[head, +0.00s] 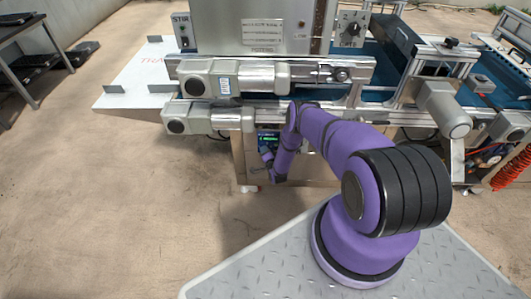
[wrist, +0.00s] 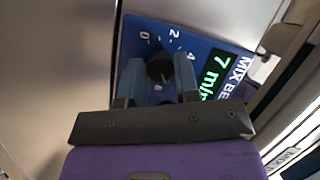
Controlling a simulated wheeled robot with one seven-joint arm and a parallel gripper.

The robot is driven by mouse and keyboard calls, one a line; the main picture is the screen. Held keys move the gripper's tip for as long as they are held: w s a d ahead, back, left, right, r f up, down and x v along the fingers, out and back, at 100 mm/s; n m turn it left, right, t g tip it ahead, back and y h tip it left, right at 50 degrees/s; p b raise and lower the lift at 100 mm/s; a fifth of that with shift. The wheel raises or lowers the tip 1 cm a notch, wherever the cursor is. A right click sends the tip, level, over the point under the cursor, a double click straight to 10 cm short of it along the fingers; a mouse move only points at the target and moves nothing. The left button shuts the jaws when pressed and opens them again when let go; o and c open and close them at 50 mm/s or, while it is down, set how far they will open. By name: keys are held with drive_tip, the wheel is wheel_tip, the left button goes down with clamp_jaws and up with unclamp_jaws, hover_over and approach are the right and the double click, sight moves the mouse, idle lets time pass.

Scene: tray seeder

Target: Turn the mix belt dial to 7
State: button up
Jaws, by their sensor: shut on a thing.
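The mix belt dial (wrist: 160,67) is a black round knob on a blue panel (wrist: 205,46) in the wrist view. White numerals 0, 2 and 4 show around it; others are hidden or unclear. The green display (wrist: 208,78) beside it reads 7, with its unit partly cut off. My gripper (wrist: 159,74) has a blue finger on either side of the knob and is shut on it. The knob's pointer is not clear. In the head view my gripper (head: 268,158) is at the small panel (head: 268,138) low on the machine, where the dial is hidden.
Above the panel are grey motors (head: 248,78) and rails of the seeder. A STIR switch box (head: 184,31) and another dial box (head: 350,30) sit higher up. A side motor (head: 443,108) juts out at right.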

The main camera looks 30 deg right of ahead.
drive_tip(key=o, duration=0.9)
drive_tip(key=v, duration=1)
drive_tip(key=shift+s+a+r, duration=0.1)
drive_tip(key=shift+s, duration=0.3)
